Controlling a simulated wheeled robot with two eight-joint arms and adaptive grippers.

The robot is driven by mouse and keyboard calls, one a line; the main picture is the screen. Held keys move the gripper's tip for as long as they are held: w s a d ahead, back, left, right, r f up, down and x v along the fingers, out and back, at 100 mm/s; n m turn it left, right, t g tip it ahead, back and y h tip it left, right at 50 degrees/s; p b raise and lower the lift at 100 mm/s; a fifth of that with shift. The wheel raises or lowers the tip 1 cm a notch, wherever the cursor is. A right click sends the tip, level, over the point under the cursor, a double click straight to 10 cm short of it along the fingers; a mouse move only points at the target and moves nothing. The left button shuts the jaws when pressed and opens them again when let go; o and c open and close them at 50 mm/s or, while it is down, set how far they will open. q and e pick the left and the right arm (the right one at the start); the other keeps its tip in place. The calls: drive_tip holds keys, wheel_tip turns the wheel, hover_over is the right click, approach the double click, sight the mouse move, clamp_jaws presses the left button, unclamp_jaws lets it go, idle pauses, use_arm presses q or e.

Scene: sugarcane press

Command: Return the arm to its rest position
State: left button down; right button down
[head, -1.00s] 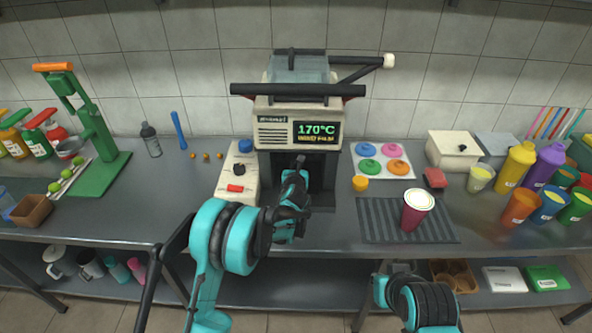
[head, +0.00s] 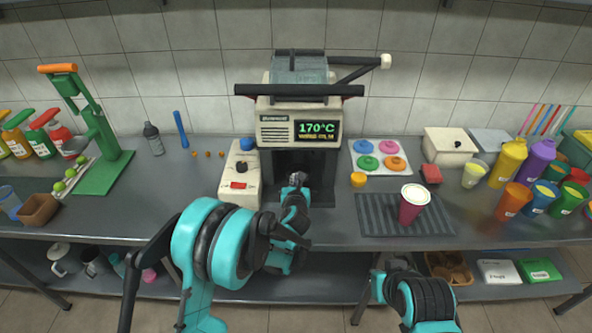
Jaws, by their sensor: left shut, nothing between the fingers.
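My left arm comes in from the lower left. Its gripper (head: 296,181) is shut and empty, in front of the dark opening at the bottom of the press machine (head: 288,132), whose display reads 170°C. The fingertips are small and partly dark against the opening.
A white control box (head: 240,172) stands left of the gripper. A dark red cup (head: 412,206) stands on a ribbed grey mat (head: 374,217) to the right. A green press (head: 100,150) stands far left; bottles and colored cups crowd the right. The counter's left middle is mostly clear.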

use_arm(q)
drive_tip(key=shift+s+d+r, duration=0.1)
drive_tip(key=shift+s+r, duration=0.05)
drive_tip(key=shift+s, duration=0.55)
drive_tip(key=s+a+r+n+g+y, duration=0.1)
drive_tip(key=s+a+r+n+g, duration=0.1)
drive_tip(key=s+a+r+n, duration=0.5)
drive_tip(key=s+a+r+n+g+y, duration=0.1)
drive_tip(key=s+a+r+n+g, duration=0.15)
drive_tip(key=s+a+n, duration=0.75)
drive_tip(key=s+f+n+g+h, duration=0.2)
drive_tip(key=s+n+g, duration=0.1)
drive_tip(key=s+n, duration=1.6)
drive_tip(key=shift+s+f, duration=0.2)
drive_tip(key=shift+s, duration=0.15)
